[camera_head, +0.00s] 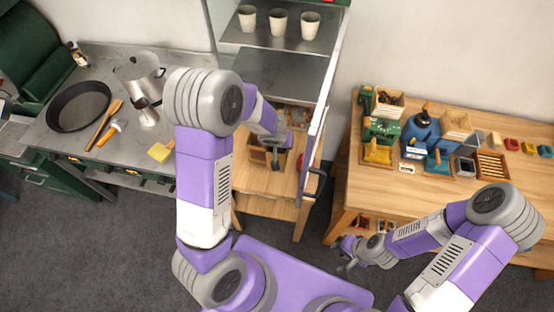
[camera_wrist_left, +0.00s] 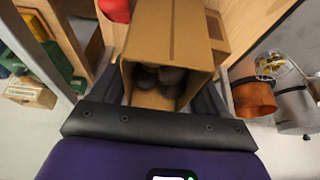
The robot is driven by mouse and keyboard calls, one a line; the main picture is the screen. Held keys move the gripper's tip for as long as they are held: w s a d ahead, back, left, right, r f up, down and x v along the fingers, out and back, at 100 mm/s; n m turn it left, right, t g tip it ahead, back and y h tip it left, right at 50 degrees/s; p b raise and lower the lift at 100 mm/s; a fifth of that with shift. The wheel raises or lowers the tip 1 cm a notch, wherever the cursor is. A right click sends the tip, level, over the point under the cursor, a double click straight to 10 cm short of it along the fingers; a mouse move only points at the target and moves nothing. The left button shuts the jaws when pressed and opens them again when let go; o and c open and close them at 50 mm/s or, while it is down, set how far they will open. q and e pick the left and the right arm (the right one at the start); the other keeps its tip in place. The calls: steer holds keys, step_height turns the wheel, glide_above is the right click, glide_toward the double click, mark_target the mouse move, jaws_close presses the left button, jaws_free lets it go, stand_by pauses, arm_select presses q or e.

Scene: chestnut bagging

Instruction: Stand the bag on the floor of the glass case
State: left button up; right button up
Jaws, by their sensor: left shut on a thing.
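The brown paper bag (camera_wrist_left: 172,35) fills the middle of the left wrist view, its mouth open with several dark chestnuts (camera_wrist_left: 160,77) inside. My left gripper (camera_wrist_left: 165,88) is shut on the bag, with a dark finger along each side. In the head view, my left arm reaches over the wooden stand, and its fingertips are too small to read clearly. The glass case (camera_head: 275,72) stands behind at the top, with grey shelves and its glass door (camera_head: 322,75) swung open on the right. My right gripper (camera_head: 348,255) hangs low, empty, its fingers apart.
White cups (camera_head: 279,22) stand on the case's upper shelf. A steel counter (camera_head: 60,130) at left holds a black pan (camera_head: 79,106) and a metal pot (camera_head: 140,72). A wooden table (camera_head: 440,195) at right holds containers and coloured blocks. The open door edges the space beside my left arm.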

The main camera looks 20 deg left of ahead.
mark_target(278, 151)
arm_select(q)
step_height(278, 151, down, 7)
steer(key=b, duration=0.5)
step_height(278, 151, down, 5)
steer(key=b, duration=0.5)
steer(key=shift+f, duration=0.2)
steer(key=shift+r, duration=0.1)
steer(key=o, duration=1.8)
